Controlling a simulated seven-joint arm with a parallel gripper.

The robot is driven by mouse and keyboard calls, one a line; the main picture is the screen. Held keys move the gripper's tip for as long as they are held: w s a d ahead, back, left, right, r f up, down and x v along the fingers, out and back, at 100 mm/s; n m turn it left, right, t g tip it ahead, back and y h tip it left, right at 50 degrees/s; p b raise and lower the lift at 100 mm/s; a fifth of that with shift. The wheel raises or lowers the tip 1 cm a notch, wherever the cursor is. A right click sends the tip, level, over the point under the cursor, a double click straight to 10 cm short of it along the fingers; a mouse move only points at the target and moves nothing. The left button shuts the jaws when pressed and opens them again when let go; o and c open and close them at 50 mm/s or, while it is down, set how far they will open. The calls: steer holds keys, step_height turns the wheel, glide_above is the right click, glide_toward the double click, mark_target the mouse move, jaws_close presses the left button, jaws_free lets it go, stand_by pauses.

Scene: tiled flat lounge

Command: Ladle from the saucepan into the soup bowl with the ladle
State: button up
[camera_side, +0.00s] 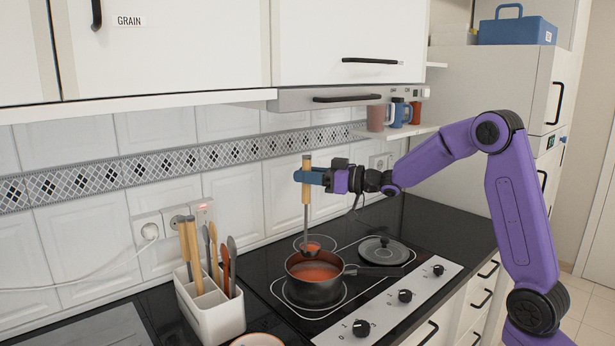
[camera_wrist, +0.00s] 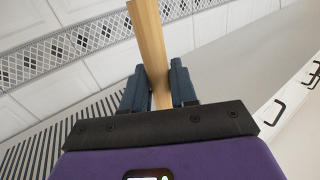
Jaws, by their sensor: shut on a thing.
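My gripper (camera_side: 308,177) is shut on the wooden handle of the ladle (camera_side: 306,205) and holds it upright above the hob. In the wrist view my gripper (camera_wrist: 158,88) has its two blue fingers on either side of the handle (camera_wrist: 150,45). The ladle's bowl shows reddish-orange and hangs over the back part of the saucepan, seemingly above the soup surface. The dark saucepan (camera_side: 316,293) holds orange-red soup and stands on a front burner, its handle pointing right. The soup bowl (camera_side: 257,341) shows only its rim at the bottom edge; its inside is mostly cut off.
A pan lid (camera_side: 384,250) lies on the hob behind the saucepan's handle. A white utensil holder (camera_side: 212,312) with several tall utensils stands left of the saucepan, near the bowl. A shelf with cups (camera_side: 376,118) and a range hood (camera_side: 345,97) are above.

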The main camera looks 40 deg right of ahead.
steer(key=shift+w+d+m, duration=0.85)
steer(key=shift+d+m, duration=0.55)
steer(key=shift+d, duration=0.9)
steer(key=shift+s+a+n, duration=0.3)
steer(key=shift+a+n, duration=0.2)
steer(key=shift+a, duration=0.35)
steer(key=shift+s+a+n, duration=0.35)
steer(key=shift+a+n, duration=0.15)
steer(key=shift+a, duration=0.3)
steer(key=shift+s+a+n, duration=0.3)
steer(key=shift+a+n, duration=0.2)
steer(key=shift+a, duration=0.35)
steer(key=shift+a, duration=0.1)
steer(key=shift+a, duration=0.1)
